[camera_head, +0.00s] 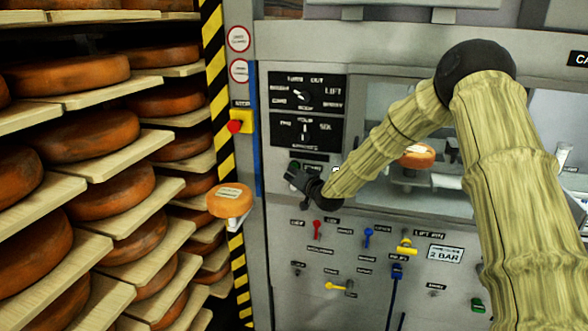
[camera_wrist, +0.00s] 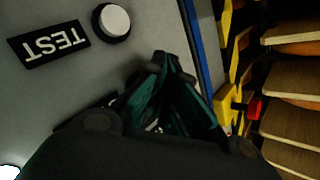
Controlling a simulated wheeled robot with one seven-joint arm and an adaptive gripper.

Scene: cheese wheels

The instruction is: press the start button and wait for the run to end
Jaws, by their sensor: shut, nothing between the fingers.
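My gripper (camera_head: 293,175) is at the grey control panel (camera_head: 262,240), just below the two black dial plates. Its fingers are together and empty; they also show in the wrist view (camera_wrist: 172,68). A small dark label (camera_head: 309,166) sits right of the fingertips in the head view, too small to read. No start button can be made out; the fingers cover that patch of panel. I cannot tell whether the tips touch it. In the wrist view a round white button (camera_wrist: 114,21) stands beside an upside-down TEST label (camera_wrist: 49,44), apart from the fingers.
A red stop button (camera_head: 235,127) on a yellow box (camera_head: 247,122) is left of my gripper. A cheese wheel (camera_head: 229,200) sits on a small support; another (camera_head: 417,156) is behind the window. Levers, including a red one (camera_head: 317,229), are below. Racks of cheese fill the left.

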